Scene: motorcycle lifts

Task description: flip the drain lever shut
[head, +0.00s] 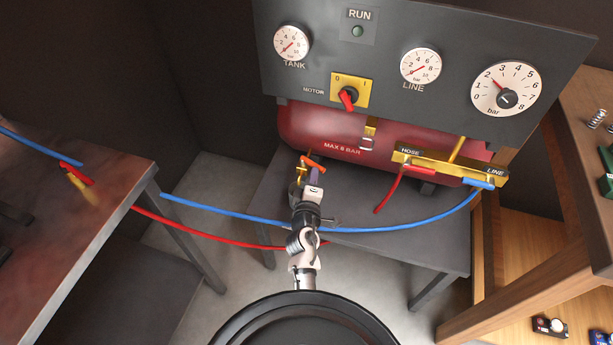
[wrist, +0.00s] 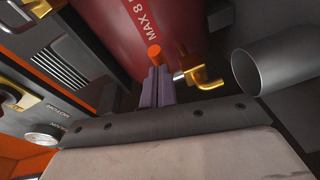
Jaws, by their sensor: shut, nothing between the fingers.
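The drain lever (head: 313,163) is a small orange handle at the underside of the red tank's left end. In the head view it slants across just beyond my fingertips. In the wrist view its round orange end (wrist: 154,50) shows right at the fingertips. The brass drain valve (wrist: 205,76) is beside it, with a bent spout; it also shows in the head view (head: 300,173). My gripper (head: 314,176) has purple fingers, shut with nothing between them. In the wrist view the fingers (wrist: 156,84) point at the lever; I cannot tell whether they touch it.
The red tank (head: 345,132) sits on a dark bench (head: 420,248) under a gauge panel (head: 375,45). A grey cylinder (wrist: 262,68) stands close to the valve. A blue hose (head: 400,226) and a red hose (head: 200,232) hang near my arm. A wooden shelf (head: 560,285) is at right.

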